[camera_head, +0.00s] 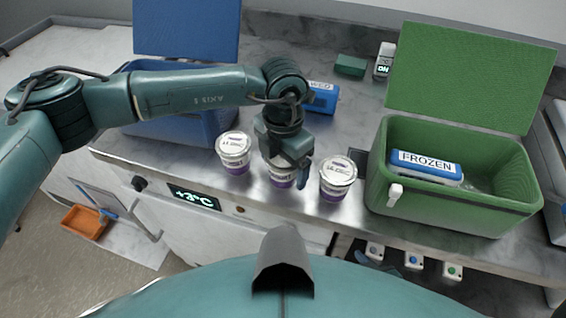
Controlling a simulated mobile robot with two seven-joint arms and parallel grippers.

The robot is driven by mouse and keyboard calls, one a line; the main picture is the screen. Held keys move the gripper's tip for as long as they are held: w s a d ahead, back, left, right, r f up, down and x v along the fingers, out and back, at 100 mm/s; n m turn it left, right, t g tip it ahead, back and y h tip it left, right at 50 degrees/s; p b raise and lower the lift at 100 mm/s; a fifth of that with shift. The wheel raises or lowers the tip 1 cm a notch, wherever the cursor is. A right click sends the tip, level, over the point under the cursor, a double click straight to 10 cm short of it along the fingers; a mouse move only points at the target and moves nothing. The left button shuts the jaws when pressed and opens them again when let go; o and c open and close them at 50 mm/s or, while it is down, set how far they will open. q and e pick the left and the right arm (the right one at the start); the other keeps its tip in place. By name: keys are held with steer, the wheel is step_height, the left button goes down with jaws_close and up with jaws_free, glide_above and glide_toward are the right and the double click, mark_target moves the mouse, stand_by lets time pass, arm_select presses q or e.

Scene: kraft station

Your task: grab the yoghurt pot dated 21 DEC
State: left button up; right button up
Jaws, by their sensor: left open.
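Three white and purple yoghurt pots stand upright in a row near the counter's front edge: a left pot (234,154), a middle pot (281,178) and a right pot (337,180). The left and right lids carry dark date print, too small to read surely. The middle pot's lid is mostly hidden under my left gripper (286,170), so its date does not show. My left gripper is open and points down over the middle pot, with a finger showing at the pot's right side. I cannot tell whether it touches the pot. My right gripper is not in view.
An open green cool box (500,214) at right holds a blue and white FROZEN pack (426,166). An open blue box (190,130) stands at left, partly behind my left arm. A blue block (324,98), a green block (350,66) and a white bottle (384,64) stand behind.

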arm_select(q)
steer(key=shift+c, duration=0.5)
steer(key=c, duration=0.9)
steer(key=shift+r, duration=0.15)
